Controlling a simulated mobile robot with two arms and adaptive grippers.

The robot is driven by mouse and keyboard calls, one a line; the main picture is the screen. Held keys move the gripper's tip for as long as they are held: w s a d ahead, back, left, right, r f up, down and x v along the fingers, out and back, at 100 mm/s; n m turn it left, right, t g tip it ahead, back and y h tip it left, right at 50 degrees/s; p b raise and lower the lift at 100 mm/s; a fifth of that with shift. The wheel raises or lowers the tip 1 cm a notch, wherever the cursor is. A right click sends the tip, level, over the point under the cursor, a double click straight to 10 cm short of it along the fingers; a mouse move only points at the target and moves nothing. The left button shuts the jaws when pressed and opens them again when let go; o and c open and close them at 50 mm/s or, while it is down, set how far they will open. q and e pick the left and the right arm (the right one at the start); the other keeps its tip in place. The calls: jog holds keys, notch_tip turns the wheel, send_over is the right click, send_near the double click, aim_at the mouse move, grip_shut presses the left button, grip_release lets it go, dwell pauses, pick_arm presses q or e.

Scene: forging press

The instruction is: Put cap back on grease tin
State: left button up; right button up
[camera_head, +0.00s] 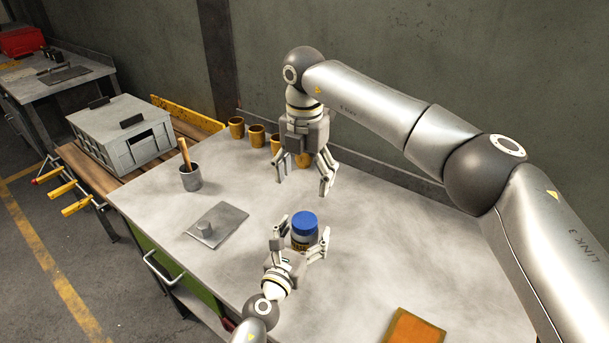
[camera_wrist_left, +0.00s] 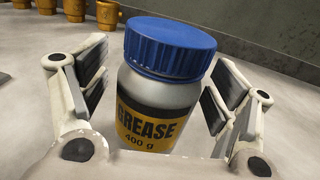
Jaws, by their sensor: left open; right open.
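The grease tin (camera_head: 304,236) stands upright on the workbench (camera_head: 340,290). It is a silver-grey tin with a yellow and black label, also seen in the left wrist view (camera_wrist_left: 155,115). Its blue cap (camera_head: 304,221) sits on top of the tin and also shows in the left wrist view (camera_wrist_left: 170,45). My left gripper (camera_head: 300,248) is open, with its fingers on either side of the tin and visible gaps in the left wrist view. My right gripper (camera_head: 304,184) is open and empty above the bench, behind the tin.
Several yellow cups (camera_head: 257,135) stand along the wall. A grey pot with a wooden-handled tool (camera_head: 190,178) and a metal plate with a knob (camera_head: 216,225) are on the left. An orange pad (camera_head: 414,328) lies at the front right. The bench's right part is clear.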

pick_arm(q)
jog(key=shift+s, duration=0.1)
jog(key=v, duration=1.1)
jog(key=shift+s+a, duration=0.15)
jog(key=shift+s, duration=0.2)
